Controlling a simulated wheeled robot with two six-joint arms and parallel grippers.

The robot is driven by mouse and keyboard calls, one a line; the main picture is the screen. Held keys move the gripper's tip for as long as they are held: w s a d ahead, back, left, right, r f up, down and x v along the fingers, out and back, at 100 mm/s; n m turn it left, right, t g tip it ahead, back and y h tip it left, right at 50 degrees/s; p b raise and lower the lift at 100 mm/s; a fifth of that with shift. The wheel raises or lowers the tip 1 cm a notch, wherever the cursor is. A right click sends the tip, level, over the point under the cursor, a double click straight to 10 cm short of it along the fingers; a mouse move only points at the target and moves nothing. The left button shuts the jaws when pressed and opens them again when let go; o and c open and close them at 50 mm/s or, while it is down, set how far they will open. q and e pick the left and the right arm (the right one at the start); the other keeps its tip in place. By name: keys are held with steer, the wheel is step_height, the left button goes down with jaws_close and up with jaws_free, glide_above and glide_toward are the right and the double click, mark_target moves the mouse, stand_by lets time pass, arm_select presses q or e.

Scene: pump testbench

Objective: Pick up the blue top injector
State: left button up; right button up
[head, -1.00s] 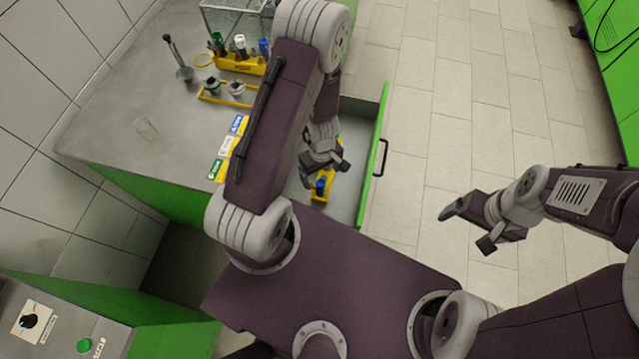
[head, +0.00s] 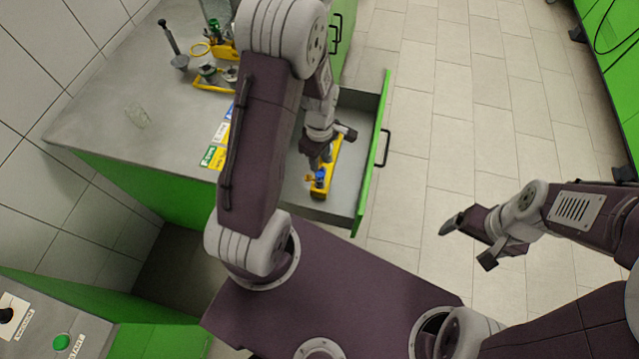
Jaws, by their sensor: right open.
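The blue top injector (head: 320,177) stands in a yellow holder (head: 318,192) inside the open drawer. Its blue top shows near the holder's front end; its lower part is hidden. My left gripper (head: 329,149) is over the drawer, just behind the injector in the picture. Its fingers look spread, one to the right and one close to the injector; I see no clear contact. My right gripper (head: 466,243) is open and empty above the floor, right of the drawer.
The green-fronted drawer (head: 372,150) has a dark handle on its right side. My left arm hides part of the worktop and drawer.

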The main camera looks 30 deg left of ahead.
mark_target(319, 174)
arm_select(q)
step_height(319, 174, down, 2)
steer(key=shift+a, duration=0.1)
steer(key=shift+f, duration=0.35)
steer(key=shift+s+d+f, duration=0.15)
steer(key=shift+s+d, duration=0.1)
steer(key=shift+s, duration=0.05)
steer(key=f, duration=0.5)
steer(key=shift+w+a+f, duration=0.1)
steer(key=shift+w+a, duration=0.15)
steer(key=shift+w, duration=0.05)
steer(key=shift+s, duration=0.1)
steer(key=shift+c, duration=1.2)
jaws_close()
